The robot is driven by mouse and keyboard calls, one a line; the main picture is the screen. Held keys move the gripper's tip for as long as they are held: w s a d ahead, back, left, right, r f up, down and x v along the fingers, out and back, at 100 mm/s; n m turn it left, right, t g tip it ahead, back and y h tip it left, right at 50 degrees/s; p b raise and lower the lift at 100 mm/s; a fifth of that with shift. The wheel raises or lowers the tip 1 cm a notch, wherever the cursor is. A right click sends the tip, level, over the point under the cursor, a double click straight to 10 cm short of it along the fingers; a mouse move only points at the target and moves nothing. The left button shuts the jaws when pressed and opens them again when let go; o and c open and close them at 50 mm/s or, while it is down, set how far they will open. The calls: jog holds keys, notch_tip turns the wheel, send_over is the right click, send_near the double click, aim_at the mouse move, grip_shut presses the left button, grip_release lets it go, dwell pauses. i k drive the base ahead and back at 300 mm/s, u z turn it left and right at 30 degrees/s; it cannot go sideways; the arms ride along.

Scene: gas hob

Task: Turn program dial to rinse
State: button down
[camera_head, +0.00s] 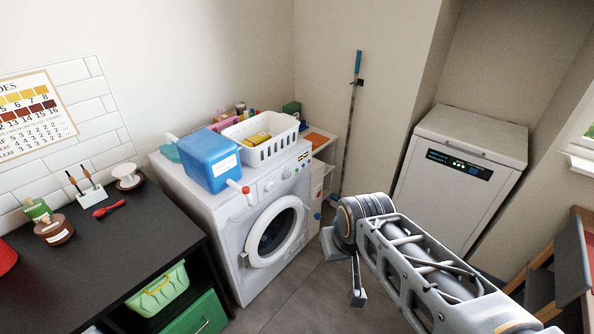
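The white washing machine (228,232) stands in the middle with its round door (276,232) facing right and toward me. On its front panel are two round knobs, one (269,186) nearer the drawer side and one (287,174) farther right, beside a small dark display (304,157). I cannot tell which is the program dial, nor read any marks or setting. My gripper (342,270) hangs over the floor to the right of the machine, apart from it. Its two fingers look spread, with nothing visible between them.
A blue box (209,160) and a white basket (262,140) sit on the machine. A red-and-white object (240,188) sticks out near its front top edge. A dark counter (90,245) stands left, a white chest appliance (460,175) right. Grey floor (290,300) is clear before the machine.

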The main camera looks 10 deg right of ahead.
aim_at(270, 187)
jog(key=u, duration=1.15)
jog(key=i, duration=0.35)
jog(key=z, duration=0.7)
